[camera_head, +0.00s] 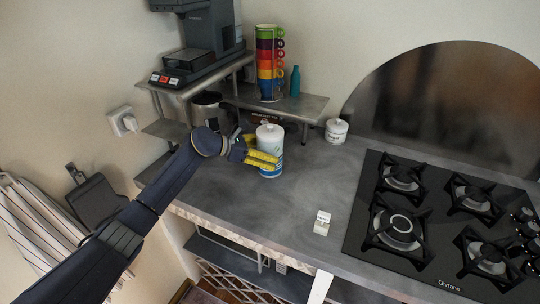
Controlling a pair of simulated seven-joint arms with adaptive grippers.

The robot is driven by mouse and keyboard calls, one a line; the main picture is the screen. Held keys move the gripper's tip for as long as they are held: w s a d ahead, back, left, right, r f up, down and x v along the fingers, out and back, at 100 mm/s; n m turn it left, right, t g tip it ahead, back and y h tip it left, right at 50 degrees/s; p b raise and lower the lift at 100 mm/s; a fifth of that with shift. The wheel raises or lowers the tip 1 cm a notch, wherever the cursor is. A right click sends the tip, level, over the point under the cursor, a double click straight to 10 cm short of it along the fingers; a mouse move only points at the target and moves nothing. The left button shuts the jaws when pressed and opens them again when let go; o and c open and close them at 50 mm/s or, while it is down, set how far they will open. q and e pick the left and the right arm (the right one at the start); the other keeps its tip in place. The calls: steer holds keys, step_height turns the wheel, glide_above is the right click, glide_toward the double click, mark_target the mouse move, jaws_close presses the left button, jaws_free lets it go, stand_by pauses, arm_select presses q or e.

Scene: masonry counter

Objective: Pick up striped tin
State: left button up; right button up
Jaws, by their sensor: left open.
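A white tin with blue-green stripes and a knobbed lid (270,136) stands upright on the grey counter, left of the middle of the head view. My left gripper (262,158) has yellow fingers and reaches in from the left at the tin's left side. The fingers are open and lie beside and partly across the front of the tin. I cannot tell whether they touch it. Part of the tin's middle is hidden by the fingers. My right gripper is not in view.
A metal shelf (300,107) behind holds stacked coloured mugs (268,62), a teal bottle (295,80) and a coffee machine (205,40). A white lidded jar (336,131) and a small white box (322,222) stand to the right, near the gas hob (440,215).

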arm_select(q)
steer(key=shift+w+d+f, duration=0.15)
steer(key=shift+d+f, duration=0.05)
steer(key=shift+d, duration=0.2)
steer(key=shift+c, duration=0.2)
steer(key=c, duration=1.3)
